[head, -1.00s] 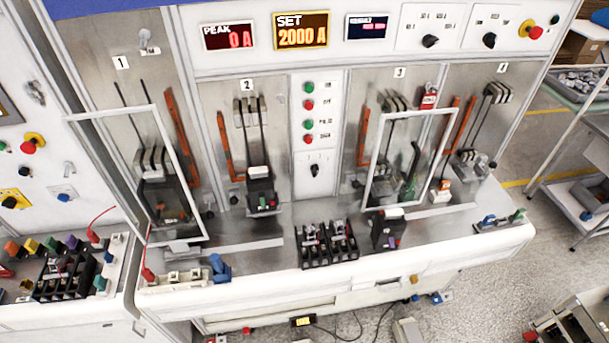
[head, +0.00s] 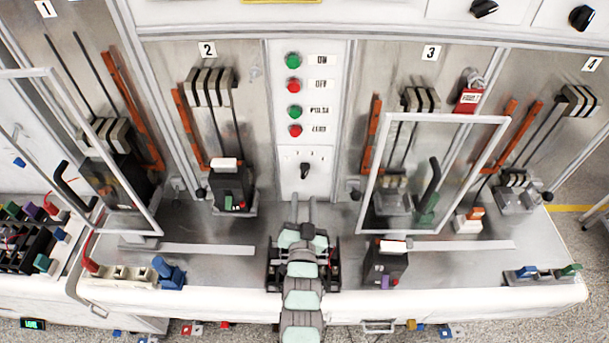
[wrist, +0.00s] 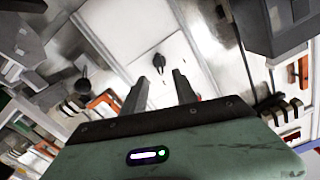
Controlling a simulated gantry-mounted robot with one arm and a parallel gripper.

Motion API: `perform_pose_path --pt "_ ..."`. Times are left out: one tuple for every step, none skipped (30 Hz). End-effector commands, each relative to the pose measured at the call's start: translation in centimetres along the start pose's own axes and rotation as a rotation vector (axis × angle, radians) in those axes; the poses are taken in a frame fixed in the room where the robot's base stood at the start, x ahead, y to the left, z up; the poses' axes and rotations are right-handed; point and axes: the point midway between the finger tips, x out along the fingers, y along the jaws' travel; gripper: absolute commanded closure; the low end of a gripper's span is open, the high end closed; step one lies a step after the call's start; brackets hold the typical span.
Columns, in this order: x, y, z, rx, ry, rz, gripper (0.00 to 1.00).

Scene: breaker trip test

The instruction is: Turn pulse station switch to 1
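The pulse station switch (head: 305,170) is a small black knob on a white plate below the column of green and red buttons. It stands roughly upright; the marks around it are too small to read. The wrist view shows a black knob on a white plate (wrist: 158,60) just beyond the fingertips. My gripper (head: 303,200) is in front of and below the switch in the head view. Its two fingers are apart with nothing between them, also in the wrist view (wrist: 159,82). The fingers appear apart from the knob.
Breaker bay 2 (head: 232,185) stands left of the switch. At bay 3, a clear framed guard (head: 500,150) stands to the right. A black breaker (head: 386,262) sits on the bench right of my arm. The space directly before the switch plate looks clear.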

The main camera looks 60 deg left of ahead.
Motion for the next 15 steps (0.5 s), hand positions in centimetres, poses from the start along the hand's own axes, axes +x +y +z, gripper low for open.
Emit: perform_pose_path --pt "0.9 -0.1 -0.3 0.0 0.001 0.0 0.65" --pt "1.4 -0.1 -0.3 0.0 0.0 0.0 0.65" --pt "2.1 -0.2 -0.3 -0.001 -0.001 -0.001 0.65" --pt "2.7 -0.2 -0.3 -0.001 0.0 -0.001 0.65" --pt "3.2 -0.1 -0.3 -0.001 0.0 0.0 0.65" --pt "4.0 -0.1 -0.3 -0.001 0.001 0.0 0.65" --pt "4.5 -0.2 -0.4 -0.001 0.002 -0.001 0.65" --pt "5.0 -0.2 -0.4 -0.002 0.004 -0.001 0.65" --pt "5.6 -0.2 -0.4 -0.002 0.003 -0.002 0.65" --pt "6.0 -0.1 -0.3 -0.002 0.002 0.0 0.65" --pt "6.5 0.0 -0.3 -0.002 0.001 0.001 0.65" --pt "7.0 -0.1 -0.3 -0.002 0.002 0.0 0.65" --pt "7.4 -0.1 -0.3 -0.003 0.002 -0.001 0.65" --pt "7.7 -0.1 -0.3 -0.003 0.002 -0.001 0.65" --pt "8.0 -0.1 -0.2 -0.003 0.001 0.0 0.65"
